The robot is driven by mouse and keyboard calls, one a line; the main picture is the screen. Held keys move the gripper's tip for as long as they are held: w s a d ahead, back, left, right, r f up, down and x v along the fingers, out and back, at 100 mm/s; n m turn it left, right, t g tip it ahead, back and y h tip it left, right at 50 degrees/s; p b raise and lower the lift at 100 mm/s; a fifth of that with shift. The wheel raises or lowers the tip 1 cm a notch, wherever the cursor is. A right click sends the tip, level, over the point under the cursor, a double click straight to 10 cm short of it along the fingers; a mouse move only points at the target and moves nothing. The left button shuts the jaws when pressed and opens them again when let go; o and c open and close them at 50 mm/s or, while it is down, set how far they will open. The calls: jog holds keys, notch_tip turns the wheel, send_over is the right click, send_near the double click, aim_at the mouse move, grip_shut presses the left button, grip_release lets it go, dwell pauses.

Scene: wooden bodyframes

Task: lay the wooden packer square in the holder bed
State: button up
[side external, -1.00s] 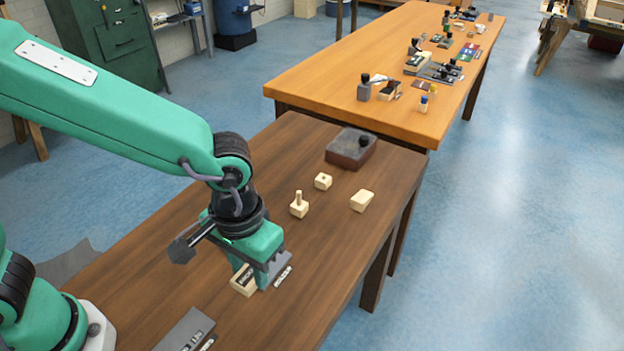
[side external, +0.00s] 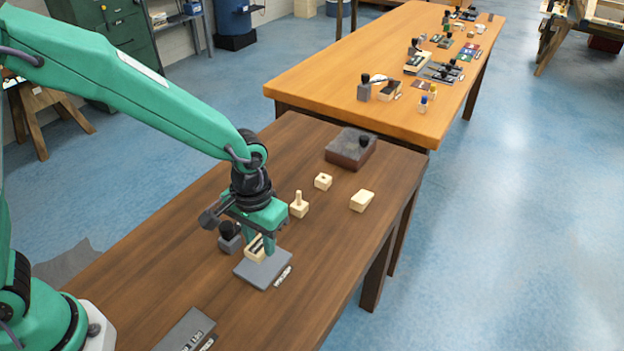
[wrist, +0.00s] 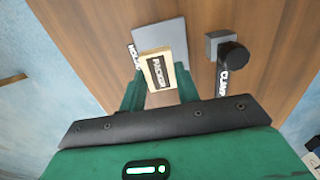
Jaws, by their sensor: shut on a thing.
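My gripper (side external: 262,243) is shut on the wooden packer (side external: 254,249), a pale block with a dark label. In the wrist view the packer (wrist: 156,68) sits between the green fingers and overlaps the holder's plate. The packer appears to be above the plate; I cannot tell the gap. The packer and fingers hide part of the plate, and no bed outline shows clearly.
A grey clamp with a black knob (side external: 229,238) stands close beside the holder. Pale wooden pieces (side external: 299,206), (side external: 323,181), (side external: 362,201) stand farther back. A dark block (side external: 350,149) is at the far end, and a grey plate (side external: 187,330) at the front.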

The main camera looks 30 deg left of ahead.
aim_at(264, 261)
jog(key=shift+w+a+f, duration=0.25)
jog(key=shift+w+f, duration=0.05)
jog(key=shift+w, duration=0.1)
jog(key=shift+f, duration=2)
jog(key=shift+f, duration=0.15)
jog(key=o, duration=0.9)
jog(key=shift+o, duration=0.2)
notch_tip(264, 261, up, 12)
jog(key=shift+r, duration=0.15)
